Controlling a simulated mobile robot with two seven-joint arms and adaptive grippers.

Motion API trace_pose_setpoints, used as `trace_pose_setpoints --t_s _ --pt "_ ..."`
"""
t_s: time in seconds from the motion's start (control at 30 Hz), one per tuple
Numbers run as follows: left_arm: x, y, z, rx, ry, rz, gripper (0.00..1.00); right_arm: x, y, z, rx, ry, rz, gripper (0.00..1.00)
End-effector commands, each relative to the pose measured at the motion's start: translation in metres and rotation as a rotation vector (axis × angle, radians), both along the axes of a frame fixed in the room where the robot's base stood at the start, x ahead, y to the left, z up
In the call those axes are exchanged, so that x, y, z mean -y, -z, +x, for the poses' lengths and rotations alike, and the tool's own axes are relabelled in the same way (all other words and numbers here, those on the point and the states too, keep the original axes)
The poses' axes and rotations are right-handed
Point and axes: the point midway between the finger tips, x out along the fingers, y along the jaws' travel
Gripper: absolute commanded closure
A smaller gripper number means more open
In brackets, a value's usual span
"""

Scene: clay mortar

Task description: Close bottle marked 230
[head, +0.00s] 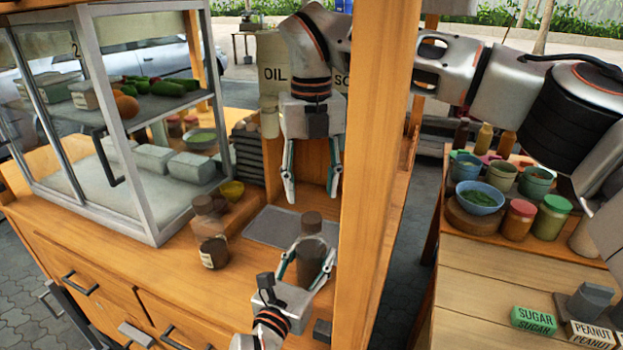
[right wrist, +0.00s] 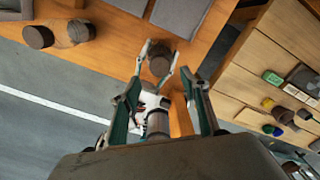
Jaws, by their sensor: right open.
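A dark brown bottle (head: 311,268) with a brown top (head: 312,222) stands upright at the counter's front. It also shows from above in the right wrist view (right wrist: 159,63). No number is readable on it. My left gripper (head: 307,268) has its fingers on both sides of this bottle and appears shut on it. My right gripper (head: 312,196) is open and empty, pointing down above the bottle's top; its fingers also show in the right wrist view (right wrist: 163,98). A second brown bottle (head: 212,248) with a small unreadable label stands to the left.
A glass display case (head: 150,200) with vegetables stands at the left. A grey mat (head: 262,226) lies behind the held bottle. A wooden post (head: 378,150) rises just right of my grippers. A side table at right holds jars and a blue bowl (head: 479,198).

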Motion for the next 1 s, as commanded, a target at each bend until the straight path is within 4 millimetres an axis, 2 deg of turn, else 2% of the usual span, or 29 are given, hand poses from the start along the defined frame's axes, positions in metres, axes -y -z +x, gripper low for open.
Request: trace_pose_setpoints --t_s 0.2,0.4,0.87,1.0 --pt "0.0 0.0 0.0 0.0 0.0 0.0 1.0 0.0 -0.008 0.0 -0.001 -0.333 0.0 0.55" --pt "0.0 0.0 0.0 0.0 0.0 0.0 1.0 0.0 -0.012 0.0 -0.002 -0.512 0.001 0.55" --pt "0.0 0.0 0.0 0.0 0.0 0.0 1.0 0.0 -0.012 -0.001 -0.002 -0.557 0.001 0.55" --pt "0.0 0.0 0.0 0.0 0.0 0.0 1.0 0.0 -0.004 0.0 -0.003 -0.558 0.001 0.55"
